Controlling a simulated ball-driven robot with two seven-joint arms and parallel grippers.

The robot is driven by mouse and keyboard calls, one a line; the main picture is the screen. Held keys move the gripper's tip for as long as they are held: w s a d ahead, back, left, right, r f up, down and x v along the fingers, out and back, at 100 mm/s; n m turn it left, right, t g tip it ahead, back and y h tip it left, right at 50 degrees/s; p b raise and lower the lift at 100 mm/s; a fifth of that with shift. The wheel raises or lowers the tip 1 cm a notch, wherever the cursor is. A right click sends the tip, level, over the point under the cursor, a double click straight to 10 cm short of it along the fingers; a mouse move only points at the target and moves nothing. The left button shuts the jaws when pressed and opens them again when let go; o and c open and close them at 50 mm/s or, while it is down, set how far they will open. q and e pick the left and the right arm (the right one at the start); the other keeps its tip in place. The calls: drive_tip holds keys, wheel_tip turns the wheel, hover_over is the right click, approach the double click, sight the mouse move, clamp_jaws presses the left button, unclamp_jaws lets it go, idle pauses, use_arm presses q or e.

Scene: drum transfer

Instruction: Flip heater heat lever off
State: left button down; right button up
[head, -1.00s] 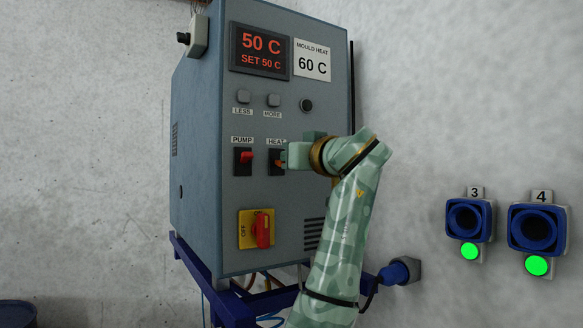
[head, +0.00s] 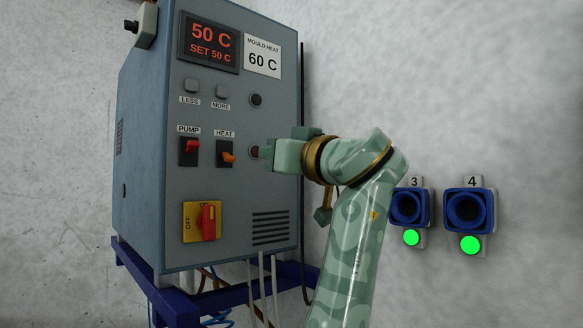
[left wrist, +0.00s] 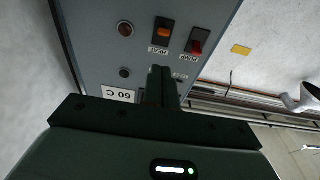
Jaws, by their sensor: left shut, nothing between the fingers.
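The grey heater cabinet (head: 150,215) carries the orange heat lever (head: 228,158) under its HEAT label. The lever tip sits low on its black plate in the head view, unlike the red pump lever (head: 191,145) to its left, which is tipped up. The heat lever also shows upside down in the left wrist view (left wrist: 163,32). My left gripper (head: 266,152) is shut and empty, right of the heat lever and apart from it, near a dark red round lamp. Its fingers (left wrist: 160,80) point toward the panel in the left wrist view. My right gripper is out of view.
A yellow plate with a red rotary switch (head: 208,221) is below the levers. A red display (head: 208,45) reads 50 C. Blue sockets (head: 408,208) with green lights are on the wall to the right. A blue frame (head: 150,290) stands under the cabinet.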

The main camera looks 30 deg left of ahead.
use_arm(q)
drive_tip(key=shift+b+v, duration=0.35)
drive_tip(key=shift+v, duration=2.15)
